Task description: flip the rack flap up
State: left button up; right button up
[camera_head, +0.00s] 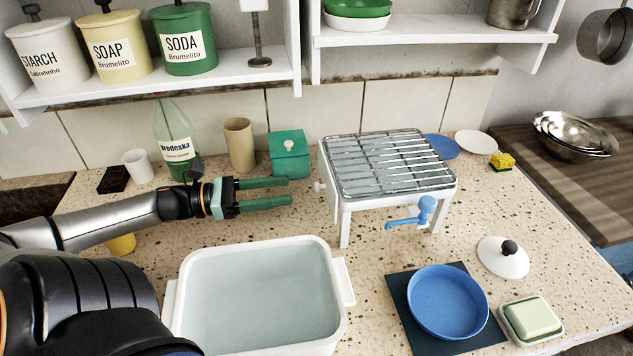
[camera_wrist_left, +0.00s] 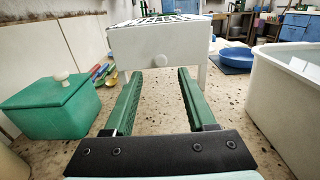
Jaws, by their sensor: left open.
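A white rack (camera_head: 390,164) with a metal wire top stands on the speckled counter at centre right. My right gripper is not in view.
A green lidded box (camera_head: 290,160) stands behind my left gripper, and a white water tub (camera_head: 340,282) is in front of it. A blue tap (camera_head: 424,207) is at the rack's front. A blue pan (camera_head: 447,300) lies on a dark mat. A shelf (camera_head: 230,80) runs above.

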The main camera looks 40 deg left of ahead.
pick_arm(q)
jog(key=b+x, duration=0.2)
jog(key=x, duration=0.3)
jog(key=shift+d, duration=0.1)
jog(key=shift+w+d, duration=0.35)
jog(key=shift+w, duration=0.2)
jog(key=shift+r, duration=0.1)
grip_shut()
dwell(0.8)
